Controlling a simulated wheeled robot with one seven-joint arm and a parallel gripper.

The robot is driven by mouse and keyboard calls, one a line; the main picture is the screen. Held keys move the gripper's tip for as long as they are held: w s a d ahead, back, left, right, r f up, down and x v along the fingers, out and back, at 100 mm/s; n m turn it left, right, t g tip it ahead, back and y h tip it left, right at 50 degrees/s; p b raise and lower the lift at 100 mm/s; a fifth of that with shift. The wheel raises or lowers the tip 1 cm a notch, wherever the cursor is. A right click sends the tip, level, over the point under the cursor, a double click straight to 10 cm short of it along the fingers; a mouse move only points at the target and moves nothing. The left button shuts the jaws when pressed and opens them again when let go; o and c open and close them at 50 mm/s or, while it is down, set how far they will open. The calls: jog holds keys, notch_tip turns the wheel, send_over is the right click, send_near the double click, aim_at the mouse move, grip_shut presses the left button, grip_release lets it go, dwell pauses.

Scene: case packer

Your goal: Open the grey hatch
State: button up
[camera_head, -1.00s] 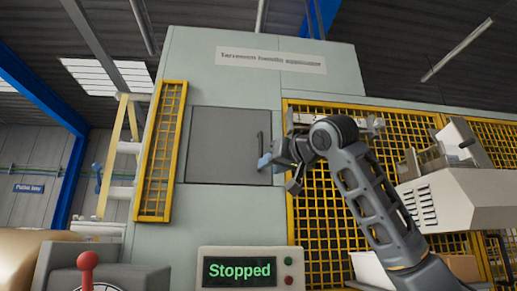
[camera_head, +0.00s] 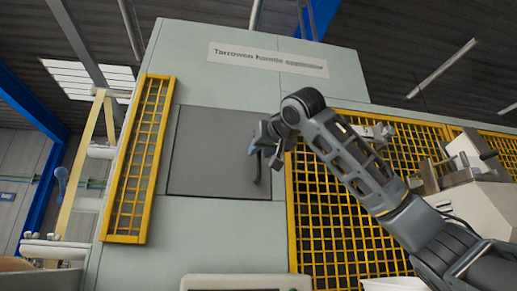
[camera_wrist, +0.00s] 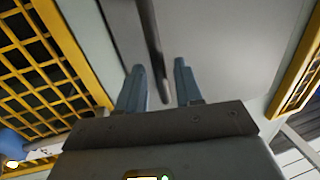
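The grey hatch (camera_head: 205,155) is a flat square panel in the pale machine front and looks closed. Its dark vertical bar handle (camera_head: 257,172) is at its right edge. My gripper (camera_head: 257,148) is at the handle, covering part of it in the head view. In the wrist view my gripper (camera_wrist: 160,75) has its two blue fingers apart. The handle (camera_wrist: 152,40) runs down between them, nearer the left finger, with a gap to the right finger. Whether a finger touches the handle I cannot tell. The hatch panel (camera_wrist: 225,40) shows behind.
A yellow mesh guard (camera_head: 325,215) stands right of the hatch, and a narrow yellow mesh panel (camera_head: 137,160) is to its left. A pale machine unit (camera_head: 485,200) is at the far right. A light-coloured box (camera_head: 245,284) is at the bottom edge.

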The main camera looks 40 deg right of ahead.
jog(key=shift+x, duration=0.95)
jog(key=shift+c, duration=0.2)
grip_shut()
